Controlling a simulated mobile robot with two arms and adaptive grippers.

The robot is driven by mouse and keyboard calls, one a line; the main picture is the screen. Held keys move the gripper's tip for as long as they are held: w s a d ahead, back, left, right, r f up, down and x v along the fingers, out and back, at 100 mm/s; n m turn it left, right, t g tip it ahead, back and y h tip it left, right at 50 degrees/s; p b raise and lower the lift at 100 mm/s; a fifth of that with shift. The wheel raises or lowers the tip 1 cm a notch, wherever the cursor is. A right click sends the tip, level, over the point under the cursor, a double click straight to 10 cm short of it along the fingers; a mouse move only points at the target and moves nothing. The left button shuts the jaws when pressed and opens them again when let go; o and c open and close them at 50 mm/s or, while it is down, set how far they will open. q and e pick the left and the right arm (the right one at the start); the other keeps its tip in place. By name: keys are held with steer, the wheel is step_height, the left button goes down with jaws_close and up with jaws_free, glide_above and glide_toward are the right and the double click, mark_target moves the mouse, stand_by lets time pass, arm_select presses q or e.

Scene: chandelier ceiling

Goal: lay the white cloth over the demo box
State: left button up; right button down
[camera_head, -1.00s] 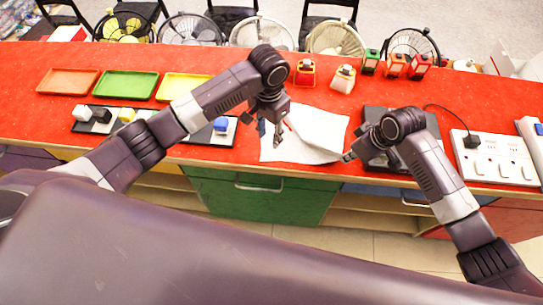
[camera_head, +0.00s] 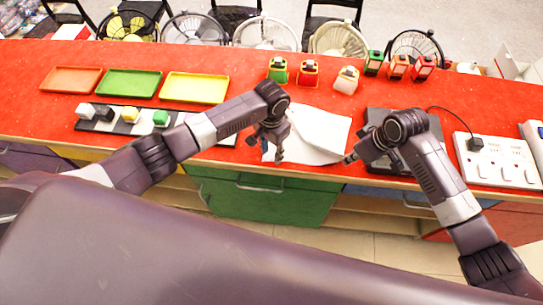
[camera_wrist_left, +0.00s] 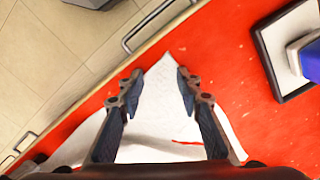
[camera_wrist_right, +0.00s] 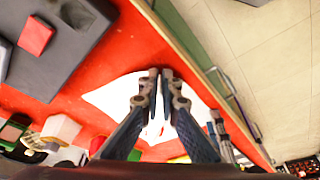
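The white cloth (camera_head: 322,130) lies on the red counter between my grippers. My left gripper (camera_head: 279,158) is over its left front corner. In the left wrist view its fingers (camera_wrist_left: 159,75) are spread, with the cloth's corner (camera_wrist_left: 157,105) between them, not gripped. My right gripper (camera_head: 348,159) is at the cloth's right front corner. In the right wrist view its fingertips (camera_wrist_right: 160,73) are nearly together on the edge of the cloth (camera_wrist_right: 112,97). A dark, flat-topped box (camera_head: 375,113) stands right of the cloth, partly hidden by my right arm. I cannot tell whether it is the demo box.
Orange (camera_head: 73,79), green (camera_head: 128,83) and yellow (camera_head: 195,88) trays lie at the left. Small coloured blocks stand on dark and white bases in front of them. Several lantern-like items (camera_head: 346,80) stand behind the cloth. A white socket strip (camera_head: 497,160) lies at the right.

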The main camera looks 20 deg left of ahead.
arm_select(q)
steer(key=shift+f, duration=0.1)
jaws_close()
stand_by(0.4)
stand_by(1.5)
steer(key=shift+r, duration=2.55)
